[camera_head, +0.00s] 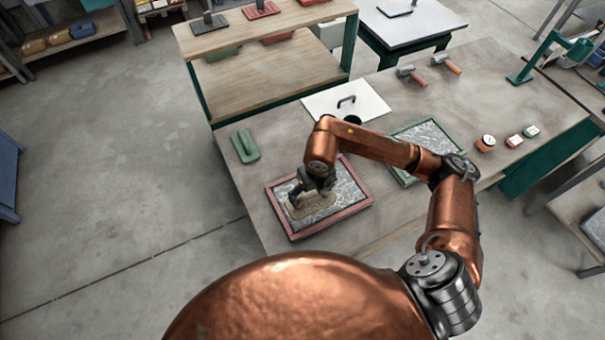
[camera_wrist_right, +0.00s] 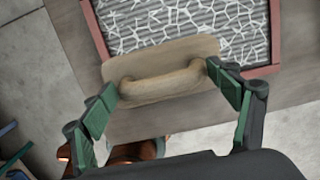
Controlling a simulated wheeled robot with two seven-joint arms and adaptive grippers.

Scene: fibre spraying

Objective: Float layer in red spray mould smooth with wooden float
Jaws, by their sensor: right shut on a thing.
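The red spray mould (camera_head: 368,203) lies on the near left part of the workbench. Its layer (camera_head: 349,186) is dark grey with a white fibre pattern; the layer also shows in the right wrist view (camera_wrist_right: 180,22). My right gripper (camera_head: 311,190) is shut on the handle of the wooden float (camera_head: 309,209). In the right wrist view the float (camera_wrist_right: 158,81) lies flat over the edge area of the mould, its handle between the green fingertips. Whether the float touches the layer is hard to tell. My left gripper is not in view.
Two rollers (camera_head: 412,76) and several small boxes are farther right.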

